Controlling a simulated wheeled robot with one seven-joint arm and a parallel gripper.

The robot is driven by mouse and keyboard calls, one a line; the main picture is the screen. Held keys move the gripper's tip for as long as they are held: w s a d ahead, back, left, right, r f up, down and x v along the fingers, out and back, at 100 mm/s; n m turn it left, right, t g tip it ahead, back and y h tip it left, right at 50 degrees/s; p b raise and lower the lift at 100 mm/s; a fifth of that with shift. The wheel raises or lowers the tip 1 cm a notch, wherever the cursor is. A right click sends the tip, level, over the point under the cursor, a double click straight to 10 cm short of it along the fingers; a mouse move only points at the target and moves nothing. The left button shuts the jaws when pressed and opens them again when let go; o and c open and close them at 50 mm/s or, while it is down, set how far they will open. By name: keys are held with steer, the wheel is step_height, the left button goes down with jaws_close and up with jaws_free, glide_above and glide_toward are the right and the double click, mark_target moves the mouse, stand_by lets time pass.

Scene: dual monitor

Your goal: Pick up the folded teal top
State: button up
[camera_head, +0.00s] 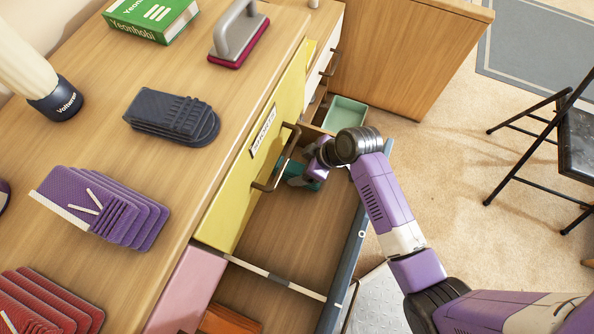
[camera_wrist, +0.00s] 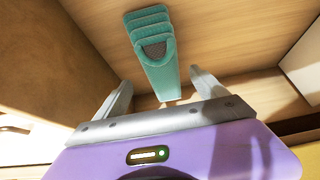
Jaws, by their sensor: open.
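The folded teal top (camera_wrist: 152,50) lies on the wooden floor of an open drawer, its stacked folds at the far end in the wrist view. Its near end narrows down between my two fingers. In the head view, only small teal patches of it (camera_head: 313,186) show around my gripper (camera_head: 306,168), which hides the rest. In the wrist view my gripper (camera_wrist: 160,77) is open, with one finger on each side of the teal top's near part. Clear gaps show between the fingers and the cloth. I cannot tell how high the fingertips are above the drawer floor.
The open drawer has a blue-grey front (camera_head: 349,245) on its right. A yellow drawer front (camera_head: 237,190) with a handle (camera_head: 277,160) stands close left of my gripper. A mint tray (camera_head: 346,114) lies beyond. Folded purple (camera_head: 110,208) and dark (camera_head: 172,117) items lie on the dresser top.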

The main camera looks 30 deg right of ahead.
steer(key=shift+b+x, duration=1)
steer(key=shift+x, duration=1.65)
steer(key=shift+f, duration=0.25)
steer(key=shift+c, duration=0.2)
steer(key=c, duration=1.5)
steer(key=shift+r, duration=0.1)
steer(key=shift+c, duration=0.2)
